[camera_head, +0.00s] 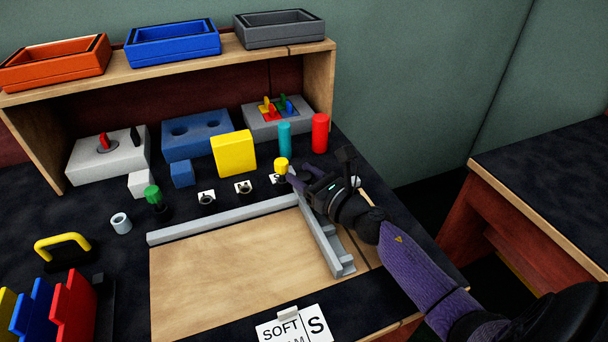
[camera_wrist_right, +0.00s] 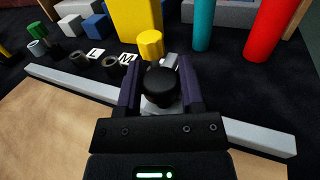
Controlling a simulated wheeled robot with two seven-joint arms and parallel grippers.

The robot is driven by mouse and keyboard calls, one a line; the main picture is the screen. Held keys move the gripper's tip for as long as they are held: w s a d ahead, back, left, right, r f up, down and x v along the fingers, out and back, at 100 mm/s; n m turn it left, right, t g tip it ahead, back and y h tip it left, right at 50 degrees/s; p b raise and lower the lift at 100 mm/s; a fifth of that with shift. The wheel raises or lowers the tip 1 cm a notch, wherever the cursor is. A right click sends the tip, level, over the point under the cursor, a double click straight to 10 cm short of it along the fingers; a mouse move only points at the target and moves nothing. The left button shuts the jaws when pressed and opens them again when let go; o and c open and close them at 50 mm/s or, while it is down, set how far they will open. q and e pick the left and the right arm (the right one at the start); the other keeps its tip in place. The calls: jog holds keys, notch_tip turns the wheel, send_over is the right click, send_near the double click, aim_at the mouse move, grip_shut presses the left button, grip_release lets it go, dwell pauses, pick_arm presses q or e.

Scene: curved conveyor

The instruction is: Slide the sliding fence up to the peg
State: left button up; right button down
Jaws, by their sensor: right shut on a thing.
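The grey fence parts lie on the wooden board: a long bar (camera_head: 215,221) runs along the back edge and a second bar (camera_head: 325,240) runs toward the front at the right. They meet near my right gripper (camera_head: 296,181), and I cannot tell which one slides. In the wrist view, that gripper is shut on a black knob (camera_wrist_right: 160,84) beside the grey bar (camera_wrist_right: 65,85). A short yellow peg (camera_head: 281,165) stands upright just beyond the fingertips; it also shows in the wrist view (camera_wrist_right: 150,44). My left gripper is not in view.
Labelled black sockets (camera_head: 207,198) stand left of the peg. A yellow block (camera_head: 233,153), teal cylinder (camera_head: 284,135) and red cylinder (camera_head: 320,133) stand behind. The wooden board (camera_head: 225,275) is bare in the middle, with a "SOFT S" card (camera_head: 293,328) in front.

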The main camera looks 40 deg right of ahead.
jog(key=shift+a, duration=0.25)
jog(key=shift+c, duration=1.2)
grip_release()
jog(key=s, duration=0.3)
jog(key=s+d, duration=0.1)
jog(key=s, duration=0.5)
jog(key=shift+s+d, duration=0.25)
jog(key=shift+s, duration=0.1)
